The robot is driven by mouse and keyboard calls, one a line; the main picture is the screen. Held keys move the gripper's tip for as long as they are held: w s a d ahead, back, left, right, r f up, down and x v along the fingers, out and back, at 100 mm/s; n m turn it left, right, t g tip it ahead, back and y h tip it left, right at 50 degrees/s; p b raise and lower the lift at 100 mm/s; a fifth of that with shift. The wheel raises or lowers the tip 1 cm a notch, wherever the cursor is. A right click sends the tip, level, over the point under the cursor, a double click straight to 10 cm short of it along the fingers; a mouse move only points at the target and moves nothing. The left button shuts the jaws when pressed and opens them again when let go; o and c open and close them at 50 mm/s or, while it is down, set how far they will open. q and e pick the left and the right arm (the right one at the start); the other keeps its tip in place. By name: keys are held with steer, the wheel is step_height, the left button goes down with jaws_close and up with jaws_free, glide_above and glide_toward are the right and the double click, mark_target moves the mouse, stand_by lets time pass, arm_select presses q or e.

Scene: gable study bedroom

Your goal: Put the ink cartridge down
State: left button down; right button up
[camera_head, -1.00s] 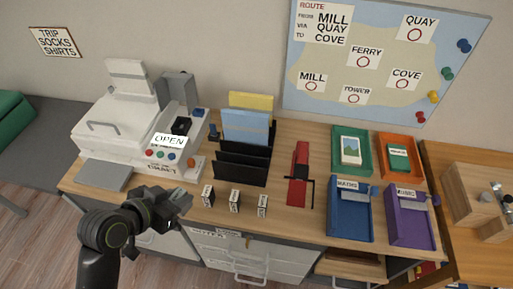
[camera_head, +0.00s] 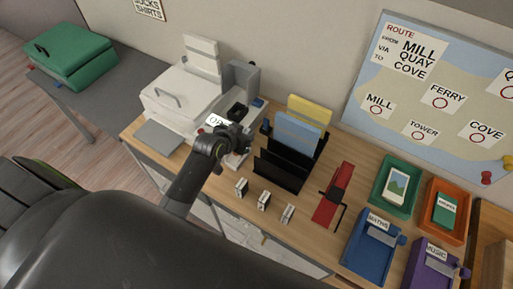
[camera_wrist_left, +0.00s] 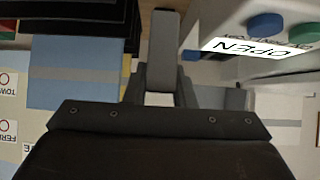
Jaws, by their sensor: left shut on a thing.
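My left gripper (camera_head: 240,140) is over the desk, in front of the printer (camera_head: 180,97) and left of the black file rack. In the left wrist view its fingers are closed on a plain grey block (camera_wrist_left: 162,50), which I take to be the ink cartridge. The gripper hides the block in the head view. The printer has a dark open bay (camera_head: 237,111) on its right side. An OPEN label (camera_head: 215,121) shows on its front, partly behind the gripper, and also in the left wrist view (camera_wrist_left: 250,47). My right gripper is not in view.
Several small white-and-black boxes, one here (camera_head: 264,200), stand along the desk's front. The black file rack (camera_head: 280,175) stands close right of the gripper.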

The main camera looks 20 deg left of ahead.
arm_select(q)
steer(key=shift+f, duration=0.8)
step_height(320, 180, down, 4)
steer(key=shift+f, duration=0.1)
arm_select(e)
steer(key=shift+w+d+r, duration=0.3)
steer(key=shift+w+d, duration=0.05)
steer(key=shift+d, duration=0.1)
arm_select(q)
steer(key=shift+f, duration=0.1)
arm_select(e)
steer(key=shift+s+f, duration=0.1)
arm_select(q)
steer(key=shift+f, duration=0.4)
steer(key=c, duration=1.2)
jaws_free()
steer(key=shift+s+r, duration=0.1)
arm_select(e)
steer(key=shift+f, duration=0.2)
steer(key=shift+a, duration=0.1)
